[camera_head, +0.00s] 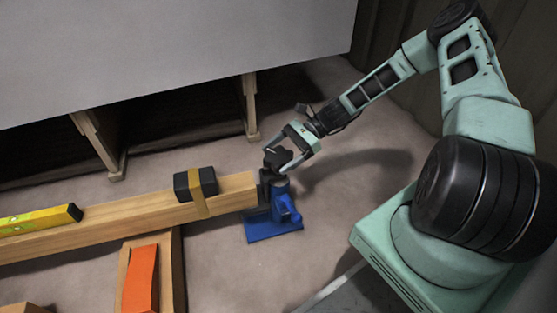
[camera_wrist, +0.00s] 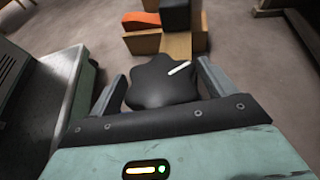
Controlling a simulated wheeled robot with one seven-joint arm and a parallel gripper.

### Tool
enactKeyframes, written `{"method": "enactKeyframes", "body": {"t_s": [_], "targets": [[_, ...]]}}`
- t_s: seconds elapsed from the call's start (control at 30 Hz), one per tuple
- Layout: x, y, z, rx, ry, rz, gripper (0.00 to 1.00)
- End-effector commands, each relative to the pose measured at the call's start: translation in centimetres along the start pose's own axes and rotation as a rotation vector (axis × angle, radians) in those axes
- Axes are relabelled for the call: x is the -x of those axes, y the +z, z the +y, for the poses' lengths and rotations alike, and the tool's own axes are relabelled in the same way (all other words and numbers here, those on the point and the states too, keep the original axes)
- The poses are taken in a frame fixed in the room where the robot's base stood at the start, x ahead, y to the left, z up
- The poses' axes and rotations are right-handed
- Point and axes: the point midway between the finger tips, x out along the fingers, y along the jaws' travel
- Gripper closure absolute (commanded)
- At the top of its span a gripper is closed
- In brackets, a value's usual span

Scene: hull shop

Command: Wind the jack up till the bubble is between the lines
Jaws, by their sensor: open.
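A blue jack (camera_head: 274,226) stands on the floor under the right end of a long wooden beam (camera_head: 120,228). Its black lobed knob (camera_head: 278,156) is on top; in the wrist view the knob (camera_wrist: 160,80) has a white mark. My gripper (camera_head: 290,147) is at the knob, with one finger on each side of it. The fingers (camera_wrist: 162,88) are open, and I cannot tell whether either one touches the knob. A yellow spirit level (camera_head: 38,220) lies on the beam at the left, cut off by the picture edge. Its bubble is too small to read.
A black block (camera_head: 195,184) is strapped on the beam near the jack. An orange wedge (camera_head: 141,278) lies on a wooden block below the beam. Wooden supports (camera_head: 98,145) stand under a large grey hull (camera_head: 160,50) behind.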

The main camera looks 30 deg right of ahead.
Motion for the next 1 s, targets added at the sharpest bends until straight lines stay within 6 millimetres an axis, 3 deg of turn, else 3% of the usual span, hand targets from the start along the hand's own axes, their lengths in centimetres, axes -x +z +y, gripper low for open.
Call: {"method": "enactKeyframes", "body": {"t_s": [0.33, 0.37, 0.47, 1.0], "targets": [[-0.45, 0.04, 0.01, 0.000, 0.000, 0.000, 0.17], [-0.45, 0.04, 0.01, 0.000, 0.000, 0.000, 0.20], [-0.44, 0.03, 0.01, 0.000, 0.000, 0.000, 0.47], [-0.33, 0.38, -0.07, 0.054, 0.125, 0.005, 0.47]]}}
